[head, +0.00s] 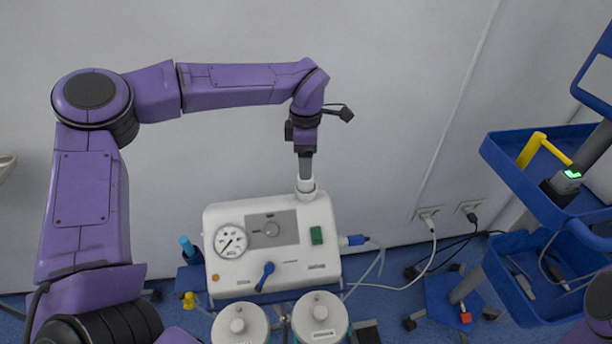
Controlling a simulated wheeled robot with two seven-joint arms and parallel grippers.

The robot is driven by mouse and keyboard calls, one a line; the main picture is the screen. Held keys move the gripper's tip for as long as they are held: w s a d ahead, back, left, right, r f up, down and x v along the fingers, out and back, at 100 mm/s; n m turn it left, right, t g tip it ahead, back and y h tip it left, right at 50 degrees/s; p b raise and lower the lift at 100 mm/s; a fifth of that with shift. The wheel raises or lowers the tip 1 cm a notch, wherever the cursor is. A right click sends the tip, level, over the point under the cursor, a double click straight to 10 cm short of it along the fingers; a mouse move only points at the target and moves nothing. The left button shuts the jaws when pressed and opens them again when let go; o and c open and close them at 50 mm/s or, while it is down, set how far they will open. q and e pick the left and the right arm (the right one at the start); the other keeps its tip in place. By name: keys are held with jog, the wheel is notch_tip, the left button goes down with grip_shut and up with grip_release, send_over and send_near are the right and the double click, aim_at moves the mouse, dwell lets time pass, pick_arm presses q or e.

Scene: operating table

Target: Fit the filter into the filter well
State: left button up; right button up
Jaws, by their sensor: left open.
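A suction machine (270,245) with a white front panel stands by the wall. A small white cylinder, which looks like the filter (306,184), stands upright at the top right corner of the machine. A wider white ring, which looks like the filter well (306,196), surrounds its lower end. My left gripper (305,174) points straight down at the top of the filter, with its jaws open. The fingers hide the filter's upper end, and I cannot tell whether they touch it. My right gripper is out of view; only part of that arm shows at the lower right edge.
Two lidded jars (241,325) stand in front of the machine. A blue trolley (530,180) with trays is at the right. Cables run from wall sockets (429,213) across the floor. The wall behind my arm is bare.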

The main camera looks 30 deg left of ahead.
pick_arm(q)
notch_tip(320, 180, up, 6)
jog(key=shift+f, duration=0.15)
dwell(0.4)
